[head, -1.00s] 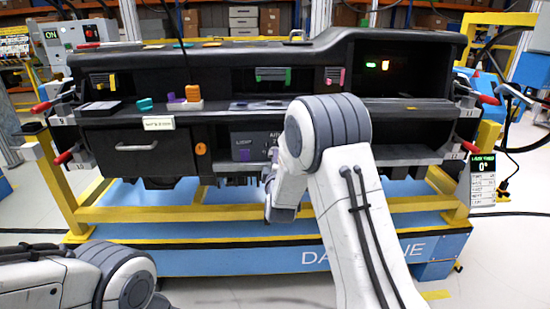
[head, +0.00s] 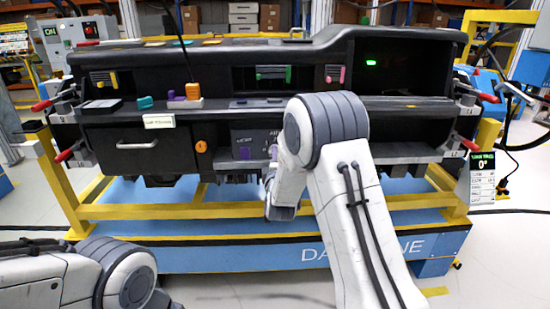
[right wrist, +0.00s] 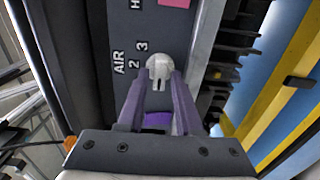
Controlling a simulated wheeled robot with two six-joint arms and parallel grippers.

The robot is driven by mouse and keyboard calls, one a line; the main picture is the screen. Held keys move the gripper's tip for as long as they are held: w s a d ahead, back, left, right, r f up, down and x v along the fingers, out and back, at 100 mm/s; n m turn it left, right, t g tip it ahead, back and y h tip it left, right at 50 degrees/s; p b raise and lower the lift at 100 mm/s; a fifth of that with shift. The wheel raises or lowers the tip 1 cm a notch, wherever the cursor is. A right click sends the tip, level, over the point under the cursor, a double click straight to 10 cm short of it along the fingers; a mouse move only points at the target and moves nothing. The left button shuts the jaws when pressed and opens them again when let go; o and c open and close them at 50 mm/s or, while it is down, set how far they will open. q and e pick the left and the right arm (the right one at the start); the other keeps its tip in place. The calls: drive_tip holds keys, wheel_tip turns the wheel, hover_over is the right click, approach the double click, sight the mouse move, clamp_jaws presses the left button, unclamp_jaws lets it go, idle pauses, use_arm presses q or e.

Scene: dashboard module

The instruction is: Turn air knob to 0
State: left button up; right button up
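In the right wrist view the air knob (right wrist: 159,67) is a pale round knob on a dark grey panel, beside the label AIR and the numbers 2 and 3. My right gripper (right wrist: 162,78) has its two purple fingers on either side of the knob's lower part. The fingertips are very close to it; I cannot tell whether they press on it. The knob's pointer and the 0 mark are not clear. In the head view my right arm hides the knob, and the right gripper (head: 272,175) is partly hidden in front of the dashboard. My left gripper is out of view.
The black dashboard (head: 100,60) rests on a yellow frame above a blue base. An orange knob (head: 201,146) and a drawer handle (head: 137,145) are on its left part. A sign (head: 482,178) at right reads 0°. A green light (head: 371,63) glows in the right recess.

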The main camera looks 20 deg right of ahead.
drive_tip(key=shift+o, duration=0.2)
drive_tip(key=v, duration=1)
drive_tip(key=shift+s, duration=0.25)
